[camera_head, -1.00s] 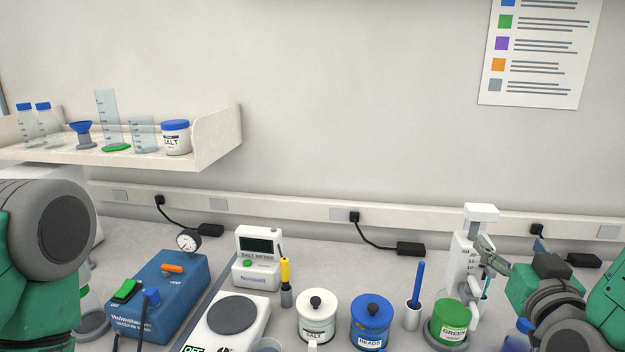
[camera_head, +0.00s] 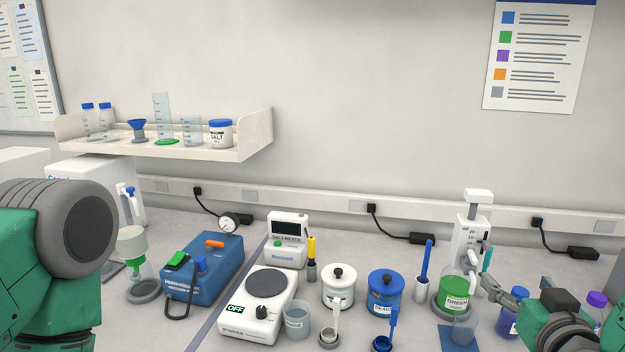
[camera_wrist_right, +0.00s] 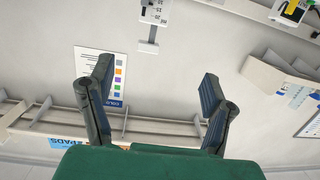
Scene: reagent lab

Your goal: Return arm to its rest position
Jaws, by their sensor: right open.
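My right gripper (camera_head: 509,296) is at the right of the head view, beside the green-labelled jar (camera_head: 456,288) and the white dispenser (camera_head: 472,240). In the right wrist view its two fingers (camera_wrist_right: 152,95) are spread apart with nothing between them, facing the wall and the colour-key poster (camera_wrist_right: 117,80). My left arm (camera_head: 60,240) fills the lower left of the head view. Its gripper is out of view.
A stirrer (camera_head: 263,307), a salt jar (camera_head: 338,285), a blue beads jar (camera_head: 385,291) and a beaker (camera_head: 463,330) stand along the bench. A blue vacuum pump (camera_head: 202,268) is further left. Purple-capped bottles (camera_head: 596,303) stand near my right arm.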

